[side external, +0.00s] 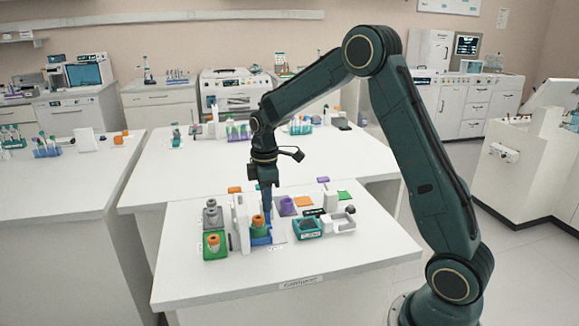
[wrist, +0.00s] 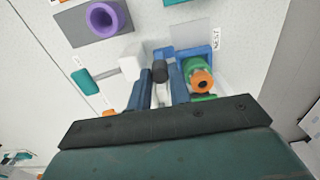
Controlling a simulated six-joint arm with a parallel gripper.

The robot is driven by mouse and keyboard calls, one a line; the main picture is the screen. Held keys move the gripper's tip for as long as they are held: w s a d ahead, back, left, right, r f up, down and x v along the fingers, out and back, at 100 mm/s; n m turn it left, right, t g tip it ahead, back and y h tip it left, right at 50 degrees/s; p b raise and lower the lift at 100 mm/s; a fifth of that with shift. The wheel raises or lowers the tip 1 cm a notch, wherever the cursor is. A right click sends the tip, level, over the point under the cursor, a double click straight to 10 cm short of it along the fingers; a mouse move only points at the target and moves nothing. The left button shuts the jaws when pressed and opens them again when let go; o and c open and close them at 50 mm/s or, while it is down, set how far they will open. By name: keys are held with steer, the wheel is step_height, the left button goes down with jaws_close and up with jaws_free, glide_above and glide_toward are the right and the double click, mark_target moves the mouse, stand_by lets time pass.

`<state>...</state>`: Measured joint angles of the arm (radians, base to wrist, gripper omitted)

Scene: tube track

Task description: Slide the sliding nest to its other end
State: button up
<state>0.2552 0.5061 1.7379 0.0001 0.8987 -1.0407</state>
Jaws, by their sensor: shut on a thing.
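The sliding nest (side external: 261,240) is a blue holder on the bench, and it also shows in the wrist view (wrist: 190,52). A green piece with an orange top (wrist: 200,78) sits in it, also visible in the side view (side external: 258,223). My gripper (side external: 267,212) points down at the nest. In the wrist view my gripper (wrist: 161,78) has its blue fingers closed around a dark-topped post (wrist: 160,70) beside the green piece. The post appears to be the nest's handle; its lower end and much of the track are hidden.
A white upright (side external: 240,222) stands close left of the nest. A green block with an orange-topped piece (side external: 214,243) lies farther left. The bench front is clear.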

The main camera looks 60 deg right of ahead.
steer(key=shift+w+a, duration=1.4)
steer(key=shift+w, duration=0.05)
steer(key=o, duration=0.6)
steer(key=shift+r, duration=0.15)
step_height(320, 180, up, 5)
steer(key=shift+f, duration=0.1)
steer(key=shift+s, duration=0.1)
